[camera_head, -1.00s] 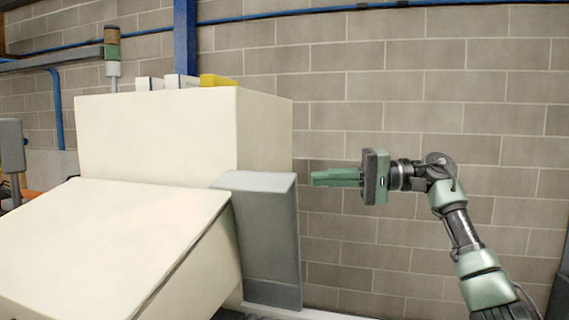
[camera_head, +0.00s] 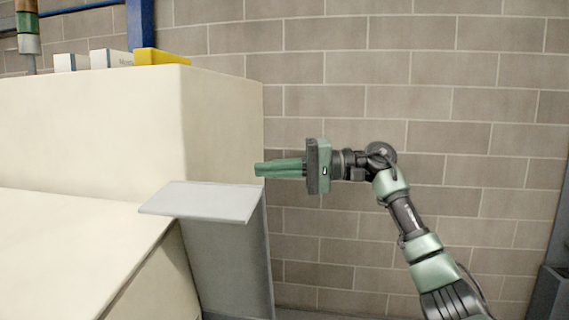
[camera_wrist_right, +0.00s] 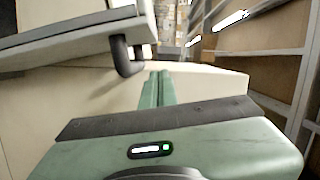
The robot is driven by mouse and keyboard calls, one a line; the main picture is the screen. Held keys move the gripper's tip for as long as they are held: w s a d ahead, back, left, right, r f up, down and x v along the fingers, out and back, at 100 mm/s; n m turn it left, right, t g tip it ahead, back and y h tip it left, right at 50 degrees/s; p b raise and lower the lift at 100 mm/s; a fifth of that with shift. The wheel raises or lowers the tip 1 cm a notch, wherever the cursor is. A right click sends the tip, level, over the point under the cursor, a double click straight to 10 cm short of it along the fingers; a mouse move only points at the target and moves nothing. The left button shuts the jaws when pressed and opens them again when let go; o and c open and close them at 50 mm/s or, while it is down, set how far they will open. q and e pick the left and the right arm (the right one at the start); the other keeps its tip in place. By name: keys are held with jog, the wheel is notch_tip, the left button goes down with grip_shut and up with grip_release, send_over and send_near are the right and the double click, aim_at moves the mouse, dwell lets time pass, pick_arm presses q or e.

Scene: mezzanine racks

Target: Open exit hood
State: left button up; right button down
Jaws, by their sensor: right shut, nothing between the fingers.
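The exit hood appears to be the grey sheet-metal cover (camera_head: 203,200) on the right side of a cream machine. Its top plate slopes slightly and its grey front panel (camera_head: 232,262) hangs below. My right gripper (camera_head: 257,169) points left with its green fingers shut and empty. In the head view its tips show just above the cover's right edge, against the machine's corner; contact cannot be told. In the wrist view the shut fingers (camera_wrist_right: 158,88) are beside a dark curved handle (camera_wrist_right: 124,56) under a grey panel (camera_wrist_right: 65,38), apart from it. My left gripper is out of view.
The cream machine body (camera_head: 90,125) fills the left, with a sloped cream cover (camera_head: 65,250) in front. Small white boxes (camera_head: 110,58) and a yellow one (camera_head: 160,57) sit on top. A block wall (camera_head: 430,110) stands behind my right arm.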

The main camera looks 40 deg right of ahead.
jog(key=p+x, duration=0.1)
jog(key=x, duration=0.3)
jog(key=shift+w+r, duration=0.1)
jog(key=shift+w, duration=0.1)
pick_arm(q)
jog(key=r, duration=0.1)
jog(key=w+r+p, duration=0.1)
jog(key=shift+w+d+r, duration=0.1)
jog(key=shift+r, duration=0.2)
pick_arm(e)
jog(key=s+a, duration=0.1)
jog(key=s+a+f, duration=0.1)
jog(key=a, duration=0.1)
jog(key=shift+s+f, duration=0.15)
jog(key=shift+s, duration=0.1)
